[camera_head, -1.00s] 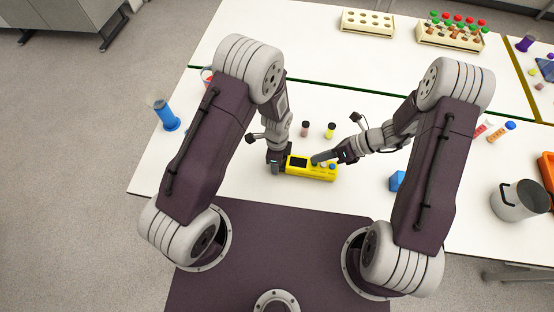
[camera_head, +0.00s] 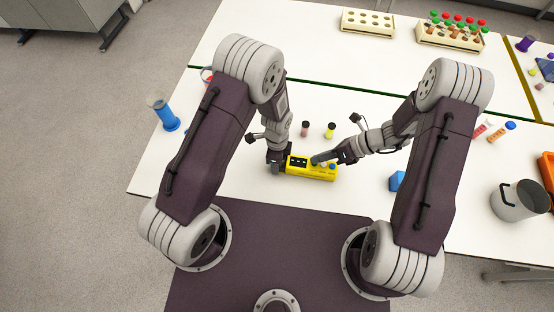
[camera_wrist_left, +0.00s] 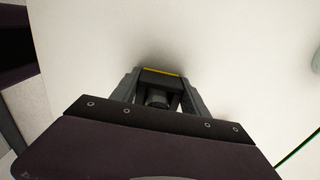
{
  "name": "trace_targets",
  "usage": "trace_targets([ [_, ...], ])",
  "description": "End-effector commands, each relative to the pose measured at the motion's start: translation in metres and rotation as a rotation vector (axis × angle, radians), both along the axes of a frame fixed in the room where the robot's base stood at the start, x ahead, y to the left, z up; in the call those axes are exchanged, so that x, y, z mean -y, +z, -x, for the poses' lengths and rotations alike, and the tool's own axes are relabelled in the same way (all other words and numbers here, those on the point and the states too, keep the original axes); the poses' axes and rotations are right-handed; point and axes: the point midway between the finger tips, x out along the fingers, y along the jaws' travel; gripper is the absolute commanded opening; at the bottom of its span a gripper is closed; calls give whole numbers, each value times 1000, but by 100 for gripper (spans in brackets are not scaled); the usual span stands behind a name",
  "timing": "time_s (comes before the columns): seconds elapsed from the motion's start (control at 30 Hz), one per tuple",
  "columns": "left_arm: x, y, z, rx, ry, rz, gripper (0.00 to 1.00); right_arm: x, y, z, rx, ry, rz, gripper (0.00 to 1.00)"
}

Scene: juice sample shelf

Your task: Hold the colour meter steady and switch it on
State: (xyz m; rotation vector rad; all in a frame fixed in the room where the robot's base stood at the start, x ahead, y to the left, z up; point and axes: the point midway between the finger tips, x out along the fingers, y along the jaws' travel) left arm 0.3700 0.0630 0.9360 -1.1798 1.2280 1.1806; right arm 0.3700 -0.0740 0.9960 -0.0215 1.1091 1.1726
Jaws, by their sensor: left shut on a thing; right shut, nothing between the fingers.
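The yellow colour meter (camera_head: 322,175) lies on the white table in front of me. Its dark display (camera_head: 298,162) shows light marks. A blue button sits near its right end. My left gripper (camera_head: 279,164) is shut on the meter's left end. In the left wrist view a yellow strip of the meter (camera_wrist_left: 160,72) shows between the finger ends; the rest of it is hidden. My right gripper (camera_head: 315,159) is shut and empty, its tip at the meter's top, right of the display. I cannot tell whether it touches.
A blue block (camera_head: 397,181) lies to the right. A metal pot (camera_head: 518,202) stands at the far right, and a blue cylinder (camera_head: 166,118) at the left. Racks stand at the back.

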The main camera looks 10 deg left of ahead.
Motion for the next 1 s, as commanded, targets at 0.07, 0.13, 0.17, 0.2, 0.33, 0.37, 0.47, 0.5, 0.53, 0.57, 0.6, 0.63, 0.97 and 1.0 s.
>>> trace_targets([
  [0.07,0,0,0,1,0,0,0,0,4,0,0,0,0,0],
  [0.13,0,0,0,1,0,0,0,0,4,0,-1,-1,0,0],
  [0.17,0,0,0,1,0,0,0,0,4,0,-1,0,-1,0],
  [0.2,0,0,0,1,0,0,0,0,4,0,-1,-1,0,0],
  [0.33,0,0,0,1,0,0,0,0,7,0,1,1,0,0],
  [0.37,0,0,0,1,0,0,0,0,10,-1,2,0,0,0],
  [0.47,0,0,0,1,0,0,0,0,22,-1,3,0,1,0],
  [0.5,0,0,0,1,0,0,0,0,27,-1,4,1,0,0],
  [0.53,0,0,0,1,0,0,0,0,31,-1,3,0,1,0],
  [0.57,0,0,0,1,0,0,0,0,35,0,3,0,1,0],
  [0.6,0,0,0,1,0,0,0,0,40,-1,4,1,0,0],
  [0.63,0,0,0,1,0,0,0,0,43,-1,3,0,-1,0],
  [0.97,0,0,0,1,0,0,0,0,64,0,-2,0,0,0],
  [1.0,0,0,0,1,0,0,0,0,64,0,-2,0,0,0],
])
